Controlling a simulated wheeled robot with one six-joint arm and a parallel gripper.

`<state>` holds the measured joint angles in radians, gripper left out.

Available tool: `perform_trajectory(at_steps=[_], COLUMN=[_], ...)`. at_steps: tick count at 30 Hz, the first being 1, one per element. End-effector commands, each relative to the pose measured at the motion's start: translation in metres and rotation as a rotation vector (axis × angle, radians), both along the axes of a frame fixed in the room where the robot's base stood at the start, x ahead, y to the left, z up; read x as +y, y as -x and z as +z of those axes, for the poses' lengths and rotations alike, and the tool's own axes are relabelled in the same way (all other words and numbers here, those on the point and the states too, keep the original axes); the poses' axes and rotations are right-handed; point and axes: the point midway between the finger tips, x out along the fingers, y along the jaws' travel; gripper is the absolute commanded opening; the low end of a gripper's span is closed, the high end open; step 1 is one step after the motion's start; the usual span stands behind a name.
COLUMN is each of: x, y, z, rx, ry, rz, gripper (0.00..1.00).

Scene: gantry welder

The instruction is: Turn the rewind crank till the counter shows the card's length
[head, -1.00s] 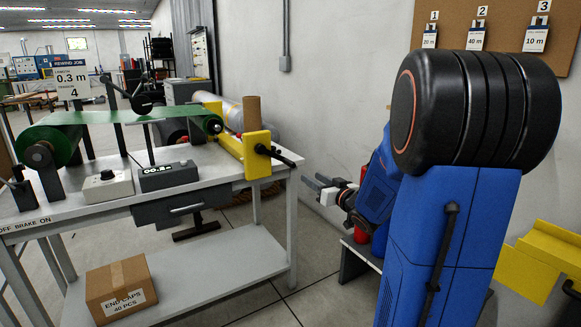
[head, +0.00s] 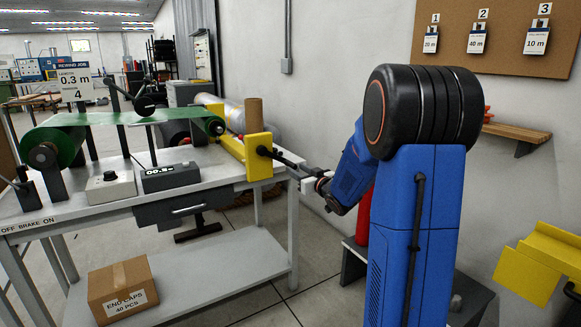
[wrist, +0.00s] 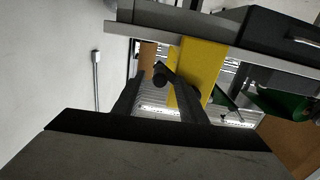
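The rewind crank (head: 265,151) is a black arm on the yellow bracket at the table's right end, with its handle toward my gripper. In the wrist view the dark crank handle (wrist: 161,73) lies between the tips of my gripper (wrist: 160,84). The fingers stand apart, with gaps beside the handle; contact cannot be told. In the head view my gripper (head: 303,172) is at the handle end, its tips partly hard to separate from the crank. The counter (head: 170,177) is a black box with lit digits, apparently starting 00, the rest unclear. The job card (head: 74,82) reads 0.3 m and 4.
A green web (head: 130,119) runs between rollers above the table (head: 110,212). The yellow bracket (head: 259,160) stands close to my gripper. A knob box (head: 109,188) sits beside the counter. An end-caps carton (head: 122,288) is on the lower shelf. Tags hang on a wall board (head: 465,50).

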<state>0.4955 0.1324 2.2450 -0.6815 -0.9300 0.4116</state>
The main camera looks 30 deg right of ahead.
Motion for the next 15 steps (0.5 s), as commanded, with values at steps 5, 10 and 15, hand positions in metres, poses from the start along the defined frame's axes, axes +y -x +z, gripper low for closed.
perform_trajectory(at_steps=[5,10,15], x=[0.002,0.002,0.002], y=[-0.030,-0.048,-0.056], z=[0.000,0.000,0.001], rx=[-0.001,0.000,-0.001], ry=[0.001,0.000,0.001], rz=[0.002,0.001,0.001], gripper=[0.38,0.38,0.38])
